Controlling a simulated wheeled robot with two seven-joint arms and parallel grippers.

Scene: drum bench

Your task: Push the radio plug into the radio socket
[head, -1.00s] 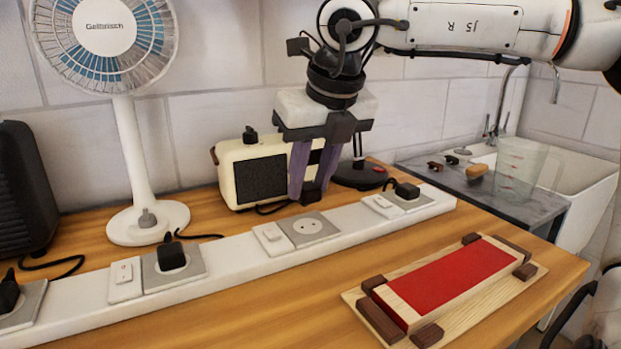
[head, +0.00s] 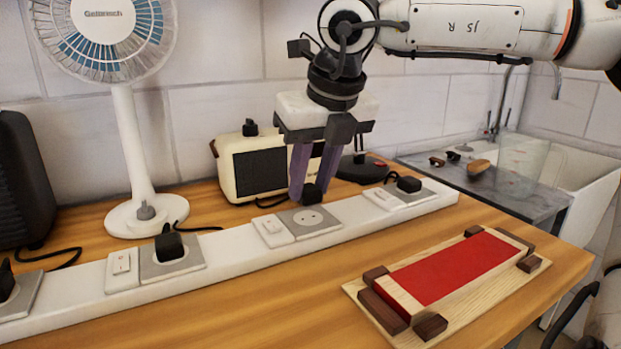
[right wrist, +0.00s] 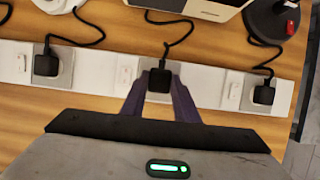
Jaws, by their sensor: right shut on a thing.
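My right gripper (head: 304,192) is shut on the black radio plug (head: 312,193), with its purple fingers on either side of it. In the right wrist view the plug (right wrist: 160,82) sits between the fingertips, its cord running up to the radio (right wrist: 205,8). The radio socket (head: 308,220) is a round two-hole outlet in a grey plate on the white power strip. The plug is at the back edge of this plate in the head view, and the holes still show. Whether it touches the plate I cannot tell. My left gripper is not in view.
Black plugs sit in the neighbouring sockets: the fan's (head: 170,245) to the left and another (head: 408,184) to the right. The cream radio (head: 262,165) and the dark lamp base (head: 360,168) stand behind. A wooden board with a red block (head: 450,265) lies in front.

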